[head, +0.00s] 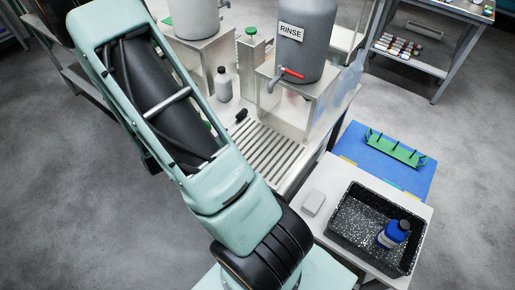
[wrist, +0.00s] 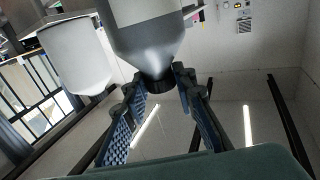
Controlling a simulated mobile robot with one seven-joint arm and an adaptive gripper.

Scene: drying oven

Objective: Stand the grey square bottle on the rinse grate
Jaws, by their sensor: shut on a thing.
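In the wrist view my gripper (wrist: 158,77) is shut on the dark neck of a grey bottle (wrist: 150,42), which I take to be the grey square bottle. Its body widens away from the fingertips, carries a pale label and runs out of the top of the picture. In the head view my gripper and this bottle do not show; my arm covers much of the left and middle. The rinse grate (head: 268,153), a slatted metal surface, lies in front of the grey RINSE tank (head: 303,45). Its visible slats are bare.
The RINSE tank's red-handled tap (head: 291,73) juts forward. A green rack (head: 395,149) lies on a blue mat (head: 362,148) at right.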

